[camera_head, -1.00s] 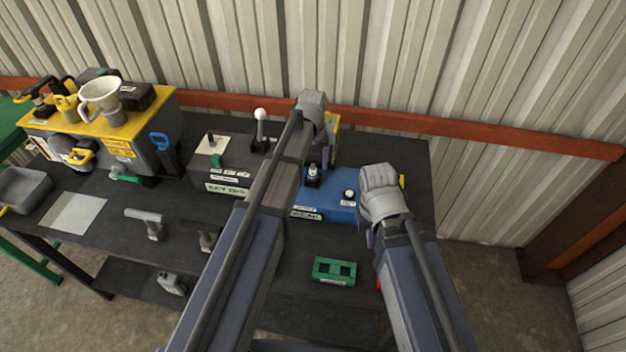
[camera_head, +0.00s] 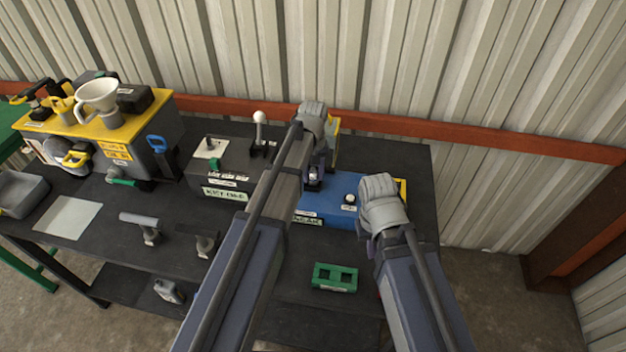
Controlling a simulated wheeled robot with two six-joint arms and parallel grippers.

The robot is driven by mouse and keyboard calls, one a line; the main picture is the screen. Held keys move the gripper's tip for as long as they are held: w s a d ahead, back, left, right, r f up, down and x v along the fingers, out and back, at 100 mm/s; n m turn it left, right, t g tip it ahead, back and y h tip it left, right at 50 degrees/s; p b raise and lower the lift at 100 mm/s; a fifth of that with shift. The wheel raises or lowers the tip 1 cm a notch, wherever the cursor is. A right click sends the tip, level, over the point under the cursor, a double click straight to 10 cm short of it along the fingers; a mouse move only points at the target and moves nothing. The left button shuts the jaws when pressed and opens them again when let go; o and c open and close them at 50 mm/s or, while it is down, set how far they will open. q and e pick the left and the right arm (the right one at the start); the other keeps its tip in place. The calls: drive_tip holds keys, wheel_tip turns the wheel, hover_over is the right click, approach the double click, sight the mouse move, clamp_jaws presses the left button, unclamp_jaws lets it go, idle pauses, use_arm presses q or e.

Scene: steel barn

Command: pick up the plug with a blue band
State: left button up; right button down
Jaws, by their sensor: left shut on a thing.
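A small dark-and-pale plug (camera_head: 314,181) stands upright at the left part of the blue box (camera_head: 331,208). It is largely covered by my gripper, and a blue band on it is too small to make out. My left gripper (camera_head: 317,171) reaches down over the box and is shut on the plug. My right gripper (camera_head: 368,244) hangs beside the right end of the blue box. Its fingers are mostly hidden behind its wrist, so I cannot tell whether they are open.
A grey box (camera_head: 214,185) with a white-knobbed lever (camera_head: 260,130) stands left of my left arm. A yellow-topped cabinet (camera_head: 147,113) with a funnel (camera_head: 99,98) stands far left. The corrugated wall is close behind.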

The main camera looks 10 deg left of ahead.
sight(313, 169)
use_arm(q)
clamp_jaws()
drive_tip(key=shift+r, duration=0.1)
wheel_tip(313, 169, up, 10)
drive_tip(key=p, duration=1)
drive_tip(key=shift+r, duration=0.1)
wheel_tip(313, 169, up, 2)
drive_tip(key=p, duration=0.2)
drive_tip(key=shift+p, duration=0.3)
